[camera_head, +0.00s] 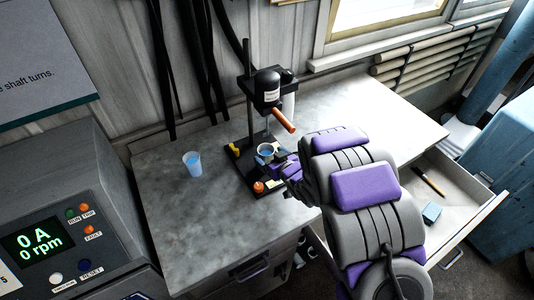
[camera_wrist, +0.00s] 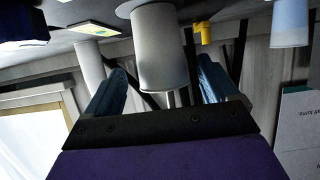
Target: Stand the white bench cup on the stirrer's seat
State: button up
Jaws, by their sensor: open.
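The white bench cup (camera_head: 266,149) stands at the black base (camera_head: 262,192) of the stirrer, below the black motor head (camera_head: 266,84). The seat under it is hidden, so I cannot tell how exactly it sits there. In the wrist view the cup (camera_wrist: 161,50) is a plain white tapered cup between my fingers. My gripper (camera_wrist: 163,80) is open, one finger on each side of the cup, with a visible gap on both sides. In the head view my gripper (camera_head: 276,160) reaches the cup from the right.
A translucent blue cup (camera_head: 192,164) stands on the grey bench to the left. An orange handle (camera_head: 284,121) juts out above my gripper. An open drawer (camera_head: 450,212) at right holds a screwdriver-like tool and a blue block. The bench's back right is clear.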

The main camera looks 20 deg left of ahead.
jog(key=p+v, duration=0.1)
jog(key=v, duration=0.8)
jog(key=w+d+r+m+h, duration=0.1)
jog(key=d+r+h, duration=0.15)
jog(key=d, duration=0.35)
jog(key=w+d+r+m+h, duration=0.1)
jog(key=w+d+h, duration=0.15)
jog(key=d, duration=0.25)
jog(key=s+d+r+m+g+h, duration=0.1)
jog(key=s+d+r+m+h, duration=0.2)
jog(key=d, duration=0.4)
jog(key=s+d+r+m+g+h, duration=0.1)
jog(key=s+d+r+h, duration=0.15)
jog(key=s+d, duration=0.35)
jog(key=s+d+r+m+g, duration=0.1)
jog(key=s+r+g, duration=0.1)
jog(key=s, duration=0.8)
jog(key=s+d+r+m+g, duration=0.1)
jog(key=s+r+g, duration=0.2)
jog(key=s, duration=0.6)
jog(key=s+d+r+m+g, duration=0.1)
jog(key=s+d+r+g, duration=0.1)
jog(key=s, duration=0.8)
jog(key=shift+s+r+m+g, duration=0.35)
jog(key=shift+r+m+g, duration=0.05)
jog(key=shift+g, duration=0.4)
